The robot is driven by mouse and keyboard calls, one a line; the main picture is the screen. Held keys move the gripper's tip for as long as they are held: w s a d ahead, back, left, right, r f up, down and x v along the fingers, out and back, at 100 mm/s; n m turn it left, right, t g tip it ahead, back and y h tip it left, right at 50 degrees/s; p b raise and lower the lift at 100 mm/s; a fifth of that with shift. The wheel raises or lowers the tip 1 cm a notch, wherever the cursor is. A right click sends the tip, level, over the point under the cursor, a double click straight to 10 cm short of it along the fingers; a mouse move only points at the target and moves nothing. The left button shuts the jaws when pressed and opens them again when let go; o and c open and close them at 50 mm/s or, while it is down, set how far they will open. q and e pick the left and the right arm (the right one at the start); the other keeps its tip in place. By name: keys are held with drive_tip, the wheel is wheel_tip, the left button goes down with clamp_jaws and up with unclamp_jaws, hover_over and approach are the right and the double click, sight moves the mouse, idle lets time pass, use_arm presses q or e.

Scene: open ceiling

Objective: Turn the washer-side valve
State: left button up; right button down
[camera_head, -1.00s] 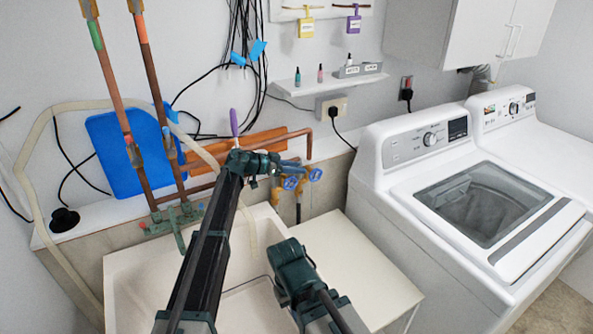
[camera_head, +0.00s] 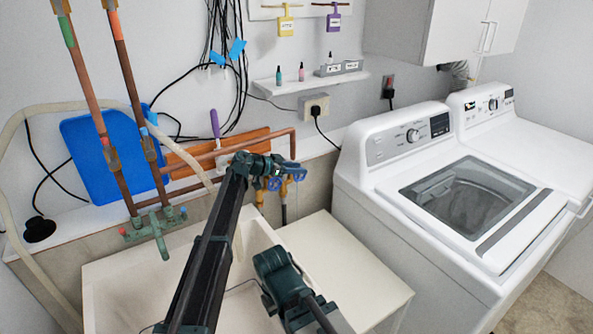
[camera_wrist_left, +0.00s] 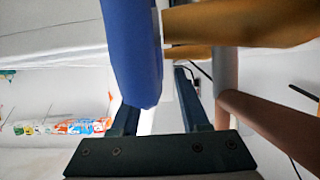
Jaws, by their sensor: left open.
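Two blue valve handles sit on brass taps at the wall behind the sink. The right one (camera_head: 298,174), on the washer's side, is partly hidden by my left gripper. The left one (camera_head: 273,184) shows just below the gripper. My left gripper (camera_head: 279,170) is at the handles with its jaws apart. In the left wrist view a blue handle (camera_wrist_left: 132,50) hangs large in front of the left finger, close to the open jaws (camera_wrist_left: 160,108). I cannot tell which handle it is or whether it touches. My right arm's dark green end shows low in the head view, its fingers not discernible.
A washer (camera_head: 390,215) stands right of the sink (camera_head: 110,285) and white counter (camera_head: 345,260). Copper pipes (camera_head: 130,90) rise at the left. A horizontal copper pipe (camera_head: 235,147) and a purple-handled tool (camera_head: 214,124) are near my left gripper.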

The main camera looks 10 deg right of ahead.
use_arm(q)
clamp_jaws()
drive_tip(key=shift+a+f+h+b, duration=0.15)
drive_tip(key=shift+f+h+b, duration=0.25)
drive_tip(key=shift+b, duration=0.65)
drive_tip(key=shift+s+a+r+t+h+b, duration=0.1)
drive_tip(key=shift+r+t+h+b, duration=0.05)
drive_tip(key=shift+t+h+b, duration=0.2)
drive_tip(key=shift+r, duration=0.1)
unclamp_jaws()
